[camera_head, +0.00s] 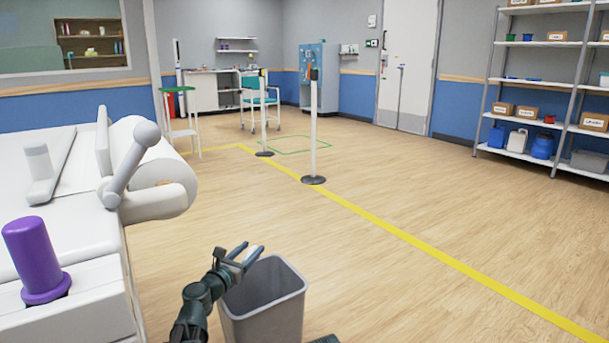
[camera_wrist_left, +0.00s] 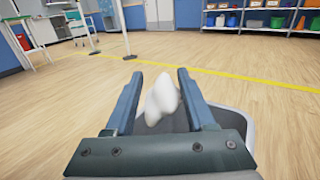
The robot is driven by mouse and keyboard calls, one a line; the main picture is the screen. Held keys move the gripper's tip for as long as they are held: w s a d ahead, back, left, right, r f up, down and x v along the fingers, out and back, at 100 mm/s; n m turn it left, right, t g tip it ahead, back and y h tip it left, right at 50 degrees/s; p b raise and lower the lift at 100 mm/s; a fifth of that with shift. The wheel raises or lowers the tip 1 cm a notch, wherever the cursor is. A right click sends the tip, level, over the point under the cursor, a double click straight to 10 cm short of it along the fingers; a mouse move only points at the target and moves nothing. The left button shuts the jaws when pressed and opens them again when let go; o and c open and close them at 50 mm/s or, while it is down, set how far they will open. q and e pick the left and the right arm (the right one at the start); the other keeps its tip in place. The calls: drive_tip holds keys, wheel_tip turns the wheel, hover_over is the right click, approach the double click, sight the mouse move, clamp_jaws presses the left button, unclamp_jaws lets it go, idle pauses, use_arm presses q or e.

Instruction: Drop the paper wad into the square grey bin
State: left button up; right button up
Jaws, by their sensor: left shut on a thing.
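The square grey bin (camera_head: 262,318) stands on the wooden floor at the bottom centre of the head view, its open top facing up. Its rim (camera_wrist_left: 240,122) also shows in the left wrist view, below and behind the fingers. My left gripper (camera_head: 245,255) is at the bin's top, over its back-left part in the head view. It is shut on the white crumpled paper wad (camera_wrist_left: 162,100), which sits between the two fingers (camera_wrist_left: 157,98). In the head view only a small part of the wad (camera_head: 249,255) shows.
A white bench-like unit with a large roll (camera_head: 160,165) and a purple cylinder (camera_head: 35,258) stands at the left, close to my left arm. Barrier posts (camera_head: 313,130) and a yellow floor line (camera_head: 400,240) lie beyond. Shelves (camera_head: 545,70) stand at the right. The floor right of the bin is mostly clear.

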use_arm(q)
drive_tip(key=o, duration=1.4)
drive_tip(key=v, duration=1.3)
drive_tip(key=shift+s+a, duration=0.2)
drive_tip(key=shift+s, duration=0.15)
